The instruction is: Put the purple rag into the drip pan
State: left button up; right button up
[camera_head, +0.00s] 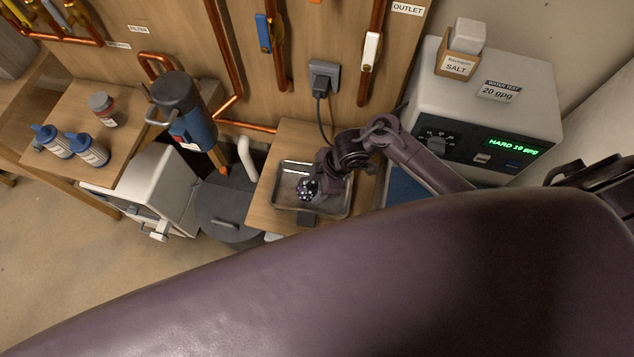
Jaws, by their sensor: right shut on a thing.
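The purple rag (307,189) shows as a small dark purple bundle with pale spots. The drip pan (281,205) is a shallow grey metal tray on a small wooden stand. My right gripper (315,178) reaches in from the right over the pan and is shut on the rag. The rag appears within the pan's outline. I cannot tell whether it touches the pan's floor. The arm and gripper cover the pan's right part. My left gripper is not in view.
A grey softener unit (481,99) with a lit display stands at right, with a salt box (457,64) on top. A dark lidded bucket (229,212) stands left of the pan. Copper pipes and an outlet with a cord rise behind. Bottles (88,150) stand at far left.

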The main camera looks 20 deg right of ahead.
aim_at(313, 183)
jog(key=o, duration=1)
jog(key=shift+o, duration=0.2)
notch_tip(313, 183, up, 3)
jog(key=p, duration=0.3)
jog(key=shift+r, duration=2.05)
jog(key=shift+s+f, duration=0.1)
